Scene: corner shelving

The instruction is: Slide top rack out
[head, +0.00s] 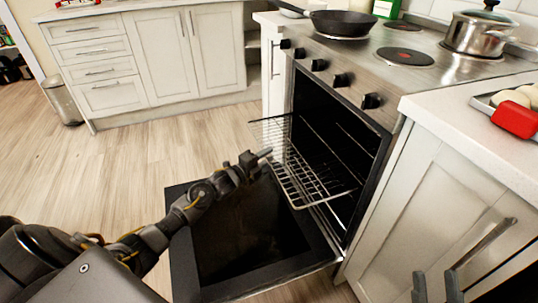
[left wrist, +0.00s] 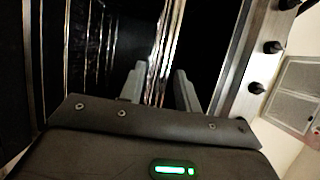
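The oven (head: 335,95) stands with its door (head: 250,235) folded down and open. A wire rack (head: 305,185) sticks partly out of the oven above the door. My left gripper (head: 267,157) is at the outer front edge of this rack, about midway along it. In the left wrist view its two fingers (left wrist: 160,84) are apart, with bright rack wires (left wrist: 160,45) showing between or beyond them. I cannot tell if they touch the wires. My right gripper (head: 437,288) is at the bottom right in the head view, its fingers apart and empty, in front of a cabinet.
A black pan (head: 343,23) and a steel pot (head: 478,33) stand on the stove top. A tray with a red item (head: 516,119) lies on the right counter. White cabinets (head: 110,65) and a bin (head: 61,101) stand at the back left. The wooden floor left of the door is clear.

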